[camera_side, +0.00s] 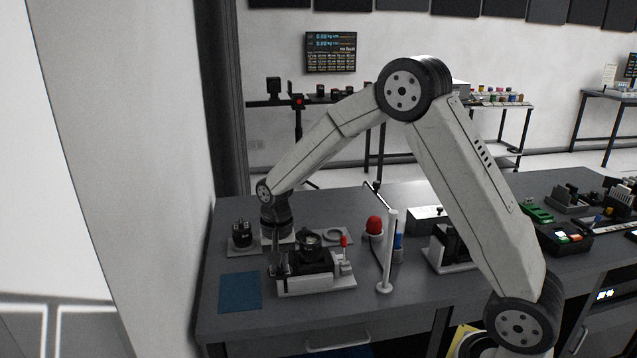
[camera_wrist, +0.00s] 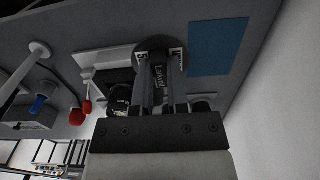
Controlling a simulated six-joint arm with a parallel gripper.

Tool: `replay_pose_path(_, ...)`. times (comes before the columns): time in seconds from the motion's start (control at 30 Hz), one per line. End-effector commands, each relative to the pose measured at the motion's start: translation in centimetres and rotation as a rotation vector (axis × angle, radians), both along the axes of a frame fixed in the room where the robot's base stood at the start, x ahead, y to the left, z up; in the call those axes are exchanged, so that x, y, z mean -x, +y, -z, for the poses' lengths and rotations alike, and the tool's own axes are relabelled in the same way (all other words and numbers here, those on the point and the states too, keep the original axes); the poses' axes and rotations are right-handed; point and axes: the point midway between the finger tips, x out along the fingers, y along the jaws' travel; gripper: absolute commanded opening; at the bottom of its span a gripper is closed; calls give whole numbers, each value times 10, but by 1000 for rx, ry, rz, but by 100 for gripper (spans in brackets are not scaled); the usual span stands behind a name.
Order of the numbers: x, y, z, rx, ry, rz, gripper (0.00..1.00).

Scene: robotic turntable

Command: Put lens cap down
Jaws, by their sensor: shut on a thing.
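My gripper (camera_side: 277,257) points down at the left end of the table, just left of the fixture. In the wrist view its two fingers (camera_wrist: 158,85) are shut on the lens cap (camera_wrist: 153,44), a dark round piece with white labels. In the side view the cap is small and dark against the fixture, and I cannot tell whether it touches anything below. A flat blue mat (camera_side: 240,291) lies in front and to the left of the gripper. It also shows beside the cap in the wrist view (camera_wrist: 218,46), and its visible surface is bare.
The fixture has a white base (camera_side: 318,284) and a dark lens (camera_side: 309,241) on top. Another dark lens unit (camera_side: 241,235) stands on a grey pad behind left. A red-topped button (camera_side: 374,226) and a white post (camera_side: 387,255) stand to the right.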

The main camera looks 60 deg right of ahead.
Motion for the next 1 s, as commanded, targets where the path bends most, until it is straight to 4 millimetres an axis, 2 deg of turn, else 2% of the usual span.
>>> replay_pose_path(0.23,-4,0,2,0,1,-1,0)
replay_pose_path(0.37,-13,-1,7,0,1,0,0)
replay_pose_path(1.0,-85,-6,39,-1,1,0,0)
